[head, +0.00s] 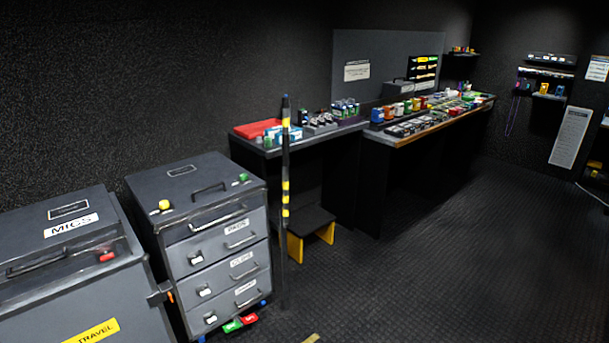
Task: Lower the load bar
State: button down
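An upright dark pole with yellow bands (286,190), which looks like the load bar, stands just right of the grey drawer case. Its blue-tipped top reaches above the worktop behind it, and its lower end runs down toward the floor. A dark bracket with an orange tab (160,293) sits at the gap between the two grey cases. I cannot tell whether the bracket belongs with the bar. My gripper is not in this view.
A grey drawer case (213,235) and a grey case labelled MICS (75,265) stand at left. Red and green tags (240,323) lie by the drawer case's foot. A yellow-legged step stool (311,222) stands behind the pole. Open floor (450,250) lies to the right.

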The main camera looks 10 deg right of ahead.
aim_at(285, 100)
jog(key=u, duration=0.15)
jog(key=i, duration=0.95)
jog(key=u, duration=4.85)
jog(key=i, duration=0.15)
jog(key=z, duration=3.05)
